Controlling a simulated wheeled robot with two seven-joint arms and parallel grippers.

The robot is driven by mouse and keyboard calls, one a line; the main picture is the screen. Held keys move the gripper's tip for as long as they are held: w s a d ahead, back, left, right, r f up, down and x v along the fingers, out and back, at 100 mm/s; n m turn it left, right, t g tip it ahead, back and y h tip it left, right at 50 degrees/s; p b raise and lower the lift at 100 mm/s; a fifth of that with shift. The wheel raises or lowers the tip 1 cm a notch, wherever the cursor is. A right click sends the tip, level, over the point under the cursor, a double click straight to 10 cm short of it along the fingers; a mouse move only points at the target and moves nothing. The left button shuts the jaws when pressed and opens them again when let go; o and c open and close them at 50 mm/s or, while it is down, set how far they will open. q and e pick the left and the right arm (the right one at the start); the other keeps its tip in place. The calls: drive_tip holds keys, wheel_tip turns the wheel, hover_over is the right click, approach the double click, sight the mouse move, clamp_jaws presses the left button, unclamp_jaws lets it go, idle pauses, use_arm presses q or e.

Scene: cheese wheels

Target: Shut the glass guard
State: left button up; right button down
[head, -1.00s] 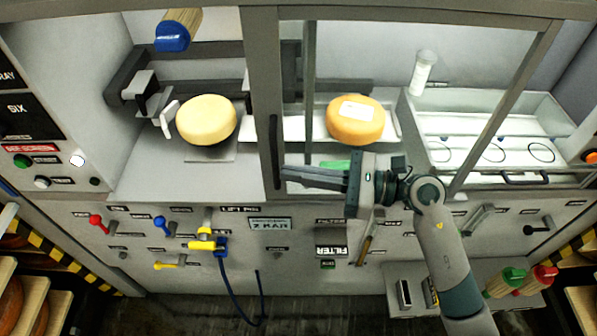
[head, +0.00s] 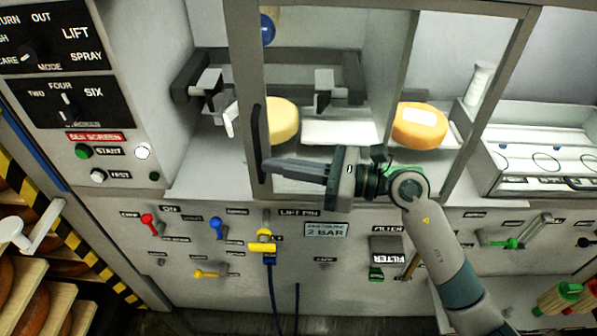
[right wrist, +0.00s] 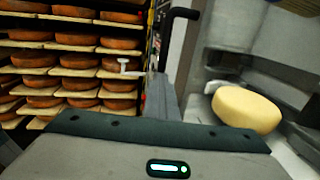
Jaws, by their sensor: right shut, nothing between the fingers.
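The glass guard is a sliding pane in a grey frame (head: 254,100), with a dark upright handle (head: 258,140) on its left edge. In the head view it stands in front of the middle of the machine, over part of a pale cheese wheel (head: 284,121). The opening left of its frame is uncovered. My right gripper (head: 266,166) is shut and empty, its fingertips at the lower part of the handle; I cannot tell if they touch. In the right wrist view the handle (right wrist: 168,35) and pale cheese (right wrist: 247,108) show above the gripper body. My left gripper is out of view.
An orange cheese wheel (head: 420,126) with a label sits behind the glass at right. A control panel (head: 66,100) stands left of the opening. Levers and a yellow valve (head: 263,246) are on the front below. Shelves of cheese (right wrist: 75,70) are at the left.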

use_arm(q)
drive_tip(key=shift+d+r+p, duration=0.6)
use_arm(e)
drive_tip(key=a, duration=2.2)
drive_tip(key=shift+s, duration=0.45)
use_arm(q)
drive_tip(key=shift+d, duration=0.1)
use_arm(e)
drive_tip(key=shift+r, duration=0.15)
drive_tip(key=shift+d, duration=0.1)
